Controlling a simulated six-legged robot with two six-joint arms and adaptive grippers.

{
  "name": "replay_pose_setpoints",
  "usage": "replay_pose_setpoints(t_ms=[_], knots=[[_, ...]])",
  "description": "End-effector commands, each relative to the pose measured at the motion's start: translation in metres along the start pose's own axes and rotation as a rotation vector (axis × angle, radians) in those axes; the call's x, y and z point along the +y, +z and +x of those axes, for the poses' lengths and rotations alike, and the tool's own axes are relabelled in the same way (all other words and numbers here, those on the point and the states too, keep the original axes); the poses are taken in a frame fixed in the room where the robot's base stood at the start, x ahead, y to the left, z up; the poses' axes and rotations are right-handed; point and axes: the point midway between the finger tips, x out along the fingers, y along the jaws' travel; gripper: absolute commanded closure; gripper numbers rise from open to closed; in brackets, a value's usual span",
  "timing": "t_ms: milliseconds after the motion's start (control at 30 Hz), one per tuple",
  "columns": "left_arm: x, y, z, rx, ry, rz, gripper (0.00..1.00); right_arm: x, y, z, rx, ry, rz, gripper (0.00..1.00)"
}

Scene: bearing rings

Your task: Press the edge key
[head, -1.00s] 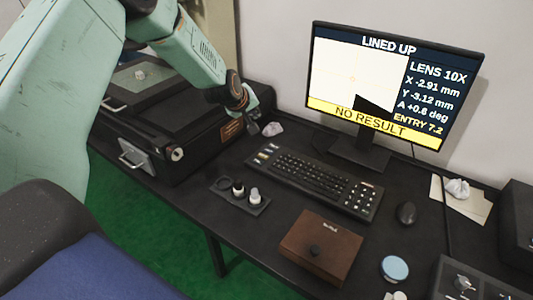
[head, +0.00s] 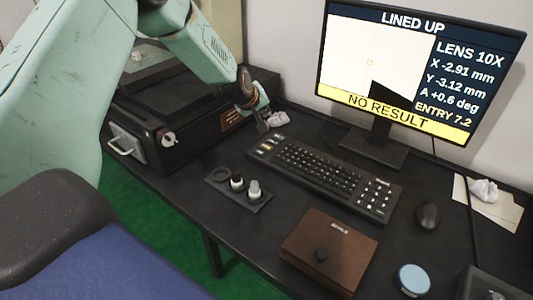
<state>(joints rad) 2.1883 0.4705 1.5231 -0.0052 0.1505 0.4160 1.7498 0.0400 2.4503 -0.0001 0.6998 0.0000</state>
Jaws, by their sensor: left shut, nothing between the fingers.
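I cannot read the labels on these keys, so I cannot tell which one is the edge key. My left gripper (head: 262,124) is shut and empty, pointing down just beyond the keyboard's far left corner and apart from the coloured keys. The monitor (head: 420,70) reads LINED UP, NO RESULT and ENTRY 7.2, with a dark shape at the lower right of its white field. My right gripper is not in view.
A black machine (head: 165,130) stands to the left.

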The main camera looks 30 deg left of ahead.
Motion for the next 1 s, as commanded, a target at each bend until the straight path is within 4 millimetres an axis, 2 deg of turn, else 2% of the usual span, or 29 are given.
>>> replay_pose_setpoints(t_ms=[33,133,667,1000], knots=[[-0.004,0.004,0.005,0.0,0.0,0.0,1.0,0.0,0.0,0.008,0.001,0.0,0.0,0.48],[-0.006,0.007,0.008,0.0,0.001,0.001,1.0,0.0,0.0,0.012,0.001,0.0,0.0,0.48],[-0.006,0.006,0.011,0.001,0.001,0.001,1.0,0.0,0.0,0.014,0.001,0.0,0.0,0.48],[-0.019,0.019,0.029,0.001,0.001,0.002,1.0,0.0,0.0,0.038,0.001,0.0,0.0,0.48]])
